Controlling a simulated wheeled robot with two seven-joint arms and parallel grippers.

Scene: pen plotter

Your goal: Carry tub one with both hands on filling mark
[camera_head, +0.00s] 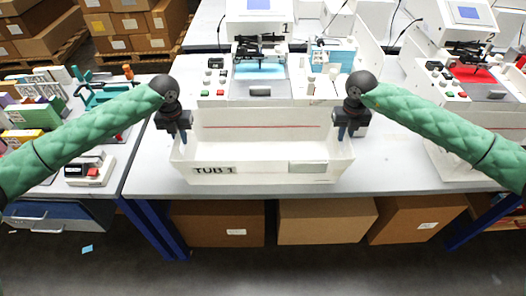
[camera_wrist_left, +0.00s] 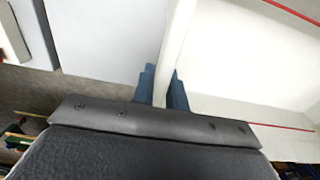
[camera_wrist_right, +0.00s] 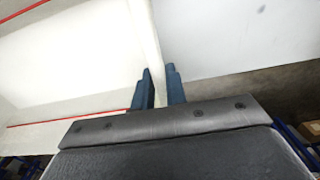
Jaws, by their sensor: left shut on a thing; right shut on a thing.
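Tub one (camera_head: 262,175) is a white open tub with "TUB 1" on its front wall and a red line inside. It is at the front of the white table, before the plotter marked 1, and looks level and empty. My left gripper (camera_head: 183,137) is shut on its left wall; the wall (camera_wrist_left: 184,40) shows between the blue fingers (camera_wrist_left: 160,88) in the left wrist view. My right gripper (camera_head: 341,132) is shut on its right wall; the wall (camera_wrist_right: 146,35) shows between the fingers (camera_wrist_right: 158,88) in the right wrist view. I cannot make out the filling mark.
Plotter 1 (camera_head: 262,80) stands right behind the tub. A second plotter (camera_head: 470,85) with a red sheet stands to the right. A side table (camera_head: 60,140) with small devices is at the left. Cardboard boxes (camera_head: 325,220) sit under the table. The tabletop (camera_head: 385,170) right of the tub is clear.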

